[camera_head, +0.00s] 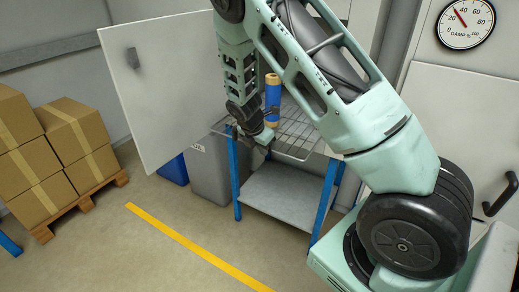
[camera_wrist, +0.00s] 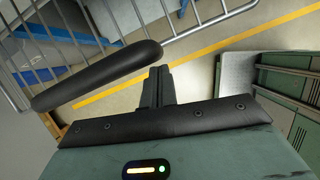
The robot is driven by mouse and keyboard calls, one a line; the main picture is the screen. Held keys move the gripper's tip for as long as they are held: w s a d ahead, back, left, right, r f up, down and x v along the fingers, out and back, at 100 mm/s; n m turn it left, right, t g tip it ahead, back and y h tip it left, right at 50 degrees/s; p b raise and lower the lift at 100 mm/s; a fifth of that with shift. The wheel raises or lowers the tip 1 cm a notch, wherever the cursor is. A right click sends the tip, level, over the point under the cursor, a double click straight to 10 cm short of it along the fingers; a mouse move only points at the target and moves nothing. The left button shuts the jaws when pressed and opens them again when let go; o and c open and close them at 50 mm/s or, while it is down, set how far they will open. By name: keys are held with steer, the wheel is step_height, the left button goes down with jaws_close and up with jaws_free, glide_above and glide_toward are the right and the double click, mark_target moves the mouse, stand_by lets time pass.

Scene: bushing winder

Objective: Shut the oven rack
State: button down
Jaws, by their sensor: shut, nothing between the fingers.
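The oven rack (camera_head: 300,128) is a wire shelf pulled out over a blue-legged stand in the head view. Its bars (camera_wrist: 45,45) also show at the upper left of the wrist view. A blue roll with tan ends (camera_head: 272,97) stands upright on the rack. My gripper (camera_head: 268,141) is at the rack's front left side, pointing down. In the wrist view its fingers (camera_wrist: 157,85) are shut and empty. My arm hides part of the rack and the oven interior.
A white door panel (camera_head: 165,90) stands open left of my arm. Boxes (camera_head: 55,150) sit on a pallet at left. The floor around the yellow line (camera_head: 190,243) is clear.

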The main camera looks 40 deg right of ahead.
mark_target(292, 122)
steer(key=shift+d, duration=0.1)
steer(key=w+d+p, duration=0.1)
steer(key=w+d, duration=0.1)
steer(key=d, duration=0.5)
steer(key=w+d+p, duration=0.1)
steer(key=w+d, duration=0.2)
steer(key=d, duration=0.4)
steer(key=w+d+p, duration=0.1)
steer(key=w+d, duration=0.2)
steer(key=d, duration=0.5)
steer(key=shift+w+p, duration=0.1)
steer(key=shift+p, duration=0.25)
steer(key=a, duration=0.4)
steer(key=shift+s+a+r, duration=0.15)
steer(key=shift+s+r, duration=0.1)
steer(key=shift+s, duration=0.05)
steer(key=b+v, duration=0.1)
steer(key=v, duration=0.8)
steer(key=shift+r+b, duration=0.25)
steer(key=shift+b, duration=0.05)
steer(key=shift+s, duration=0.1)
